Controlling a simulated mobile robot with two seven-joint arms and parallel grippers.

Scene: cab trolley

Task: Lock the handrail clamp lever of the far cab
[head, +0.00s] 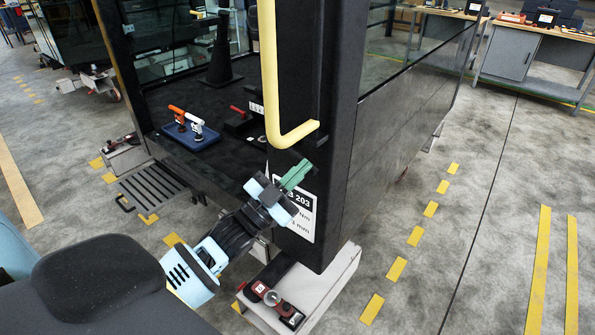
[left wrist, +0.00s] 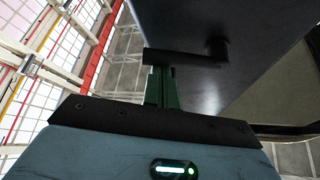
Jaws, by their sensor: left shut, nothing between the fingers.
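The dark cab in front of me has a yellow handrail (head: 270,80) on its black corner post (head: 345,130). A white sign (head: 304,215) reading 203 is on the panel below the rail. My left gripper (head: 302,168) has green fingers, shut and empty, just below the rail's lower bend, in front of the sign. In the left wrist view the shut fingers (left wrist: 163,72) reach up to a dark bar (left wrist: 185,58) beside a dark panel (left wrist: 215,30). The bar may be the clamp lever; I cannot tell whether the fingers touch it. My right gripper is not in view.
A blue tray (head: 205,142) with orange-and-white tools lies on the cab floor. A light trolley end (head: 340,262) carries red-and-black devices (head: 272,298) low at the post. Another cab (head: 85,25) stands upper left. Workbenches (head: 525,55) stand upper right; the floor right is clear.

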